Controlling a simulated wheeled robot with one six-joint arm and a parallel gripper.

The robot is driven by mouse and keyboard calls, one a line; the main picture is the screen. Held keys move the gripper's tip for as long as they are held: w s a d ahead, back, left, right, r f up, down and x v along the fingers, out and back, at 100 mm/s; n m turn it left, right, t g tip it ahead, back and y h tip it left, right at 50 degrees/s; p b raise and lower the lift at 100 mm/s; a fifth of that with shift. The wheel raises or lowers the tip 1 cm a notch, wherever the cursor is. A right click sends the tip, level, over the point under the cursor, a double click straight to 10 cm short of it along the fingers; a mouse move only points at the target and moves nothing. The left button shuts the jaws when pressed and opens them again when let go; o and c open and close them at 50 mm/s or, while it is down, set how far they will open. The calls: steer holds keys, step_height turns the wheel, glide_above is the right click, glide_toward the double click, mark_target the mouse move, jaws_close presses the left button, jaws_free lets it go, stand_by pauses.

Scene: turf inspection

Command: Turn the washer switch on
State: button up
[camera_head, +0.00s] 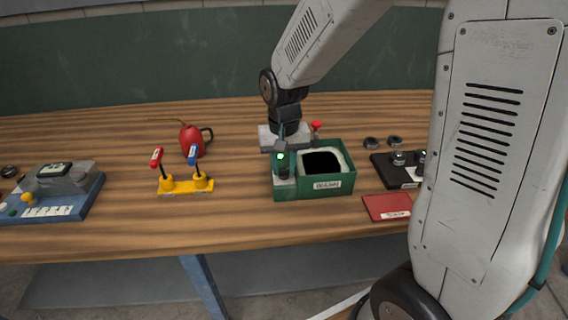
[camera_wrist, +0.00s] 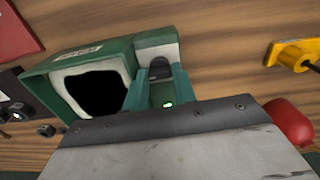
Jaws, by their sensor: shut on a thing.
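The washer (camera_head: 346,182) is a green box with a white-rimmed dark opening and a front label. It also shows in the wrist view (camera_wrist: 45,82). Its switch is a black knob (camera_wrist: 160,68) on a small green block at the box's side. A small green light (camera_wrist: 167,104) glows beside the knob; it also shows in the head view. My gripper (camera_wrist: 158,82) points down at this block, with its teal fingers on either side of the knob, shut on it. In the head view my gripper (camera_head: 284,165) partly hides the switch.
A yellow base with red and blue levers (camera_head: 187,185) and a red can (camera_head: 191,140) stand left. A blue-based device (camera_head: 62,195) is farther left. A red labelled block (camera_head: 387,207) and a dark box with knobs (camera_head: 397,170) lie right. Bare wood separates the washer and levers.

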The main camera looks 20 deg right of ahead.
stand_by(0.4)
steer(key=o, duration=1)
steer(key=shift+s+f, duration=0.1)
